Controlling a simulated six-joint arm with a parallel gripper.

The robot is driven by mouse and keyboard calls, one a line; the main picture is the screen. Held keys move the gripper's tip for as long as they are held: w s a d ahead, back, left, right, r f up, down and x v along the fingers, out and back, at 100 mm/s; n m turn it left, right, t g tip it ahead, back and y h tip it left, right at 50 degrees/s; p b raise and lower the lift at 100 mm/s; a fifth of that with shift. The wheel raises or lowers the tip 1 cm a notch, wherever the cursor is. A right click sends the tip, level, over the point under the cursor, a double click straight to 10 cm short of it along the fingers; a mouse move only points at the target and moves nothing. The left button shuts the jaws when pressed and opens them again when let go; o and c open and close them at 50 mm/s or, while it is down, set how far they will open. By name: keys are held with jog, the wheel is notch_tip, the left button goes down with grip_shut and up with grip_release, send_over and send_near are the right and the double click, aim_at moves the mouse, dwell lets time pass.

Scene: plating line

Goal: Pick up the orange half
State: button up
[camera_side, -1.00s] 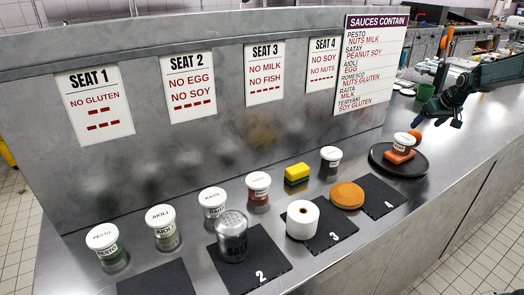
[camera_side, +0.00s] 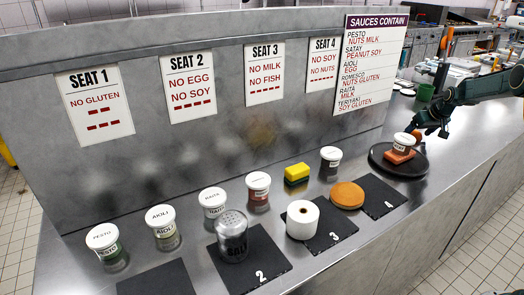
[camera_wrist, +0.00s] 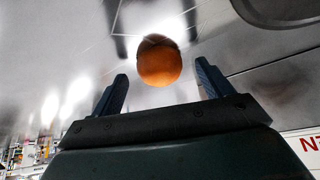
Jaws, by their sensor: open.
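The orange half (camera_wrist: 160,62) is round and orange and lies on the steel counter in the wrist view, just beyond the gap between my fingers. In the side view the orange half (camera_side: 417,134) shows only in part, behind the dark round plate and by my fingers. My gripper (camera_wrist: 160,88) is open, with one finger on each side of the gap and nothing between them. In the side view my gripper (camera_side: 432,133) is low over the counter, at the orange half. I cannot tell whether a finger touches it.
Numbered black mats, several sauce jars, a shaker (camera_side: 232,237), a white roll (camera_side: 302,220) and a yellow block (camera_side: 297,172) stand further left.

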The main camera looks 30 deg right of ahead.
jog(key=shift+w+f, duration=0.25)
jog(key=shift+f, duration=0.15)
jog(key=shift+d, duration=0.1)
jog(key=c, duration=1.1)
